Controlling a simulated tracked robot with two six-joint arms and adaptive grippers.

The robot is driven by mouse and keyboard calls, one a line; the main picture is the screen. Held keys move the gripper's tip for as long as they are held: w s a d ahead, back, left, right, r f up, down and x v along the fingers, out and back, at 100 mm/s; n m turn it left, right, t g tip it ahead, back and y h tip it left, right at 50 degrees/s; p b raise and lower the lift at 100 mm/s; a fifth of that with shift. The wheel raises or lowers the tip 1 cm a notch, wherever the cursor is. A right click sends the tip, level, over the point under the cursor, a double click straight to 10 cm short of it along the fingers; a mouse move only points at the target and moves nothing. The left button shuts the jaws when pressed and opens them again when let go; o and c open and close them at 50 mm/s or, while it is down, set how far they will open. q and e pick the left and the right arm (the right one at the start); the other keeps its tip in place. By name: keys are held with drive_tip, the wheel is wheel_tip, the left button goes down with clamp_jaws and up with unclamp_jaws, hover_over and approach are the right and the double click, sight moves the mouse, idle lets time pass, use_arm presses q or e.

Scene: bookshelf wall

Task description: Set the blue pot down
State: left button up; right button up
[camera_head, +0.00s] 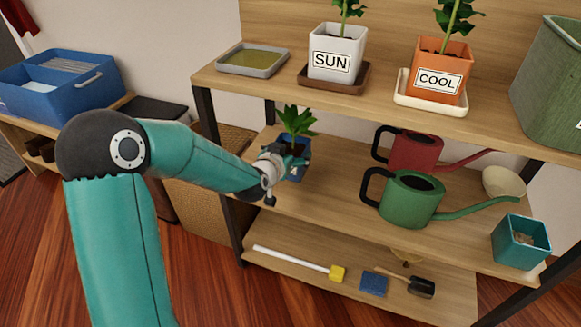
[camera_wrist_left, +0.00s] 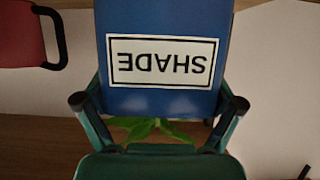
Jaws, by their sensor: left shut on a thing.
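The blue pot (camera_head: 305,160) with a leafy green plant is at the left end of the middle shelf board (camera_head: 330,195). It is partly hidden behind my left gripper (camera_head: 284,166). In the left wrist view the pot (camera_wrist_left: 160,30) fills the middle, its white SHADE label upside down. My left gripper (camera_wrist_left: 159,102) is shut on the pot, one finger on each side. I cannot tell whether the pot's base touches the board. My right gripper is in neither view.
A red watering can (camera_head: 415,152) and a green one (camera_head: 408,200) stand right of the pot. The upper board holds a grey tray (camera_head: 252,60), the SUN pot (camera_head: 335,55) and the COOL pot (camera_head: 438,72). Bare board lies between the blue pot and the cans.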

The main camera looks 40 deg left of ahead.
use_arm(q)
drive_tip(key=shift+f+b, duration=0.65)
drive_tip(key=shift+f, duration=1.2)
drive_tip(key=shift+f, duration=0.1)
drive_tip(key=o, duration=1.3)
drive_tip(key=shift+s, duration=0.1)
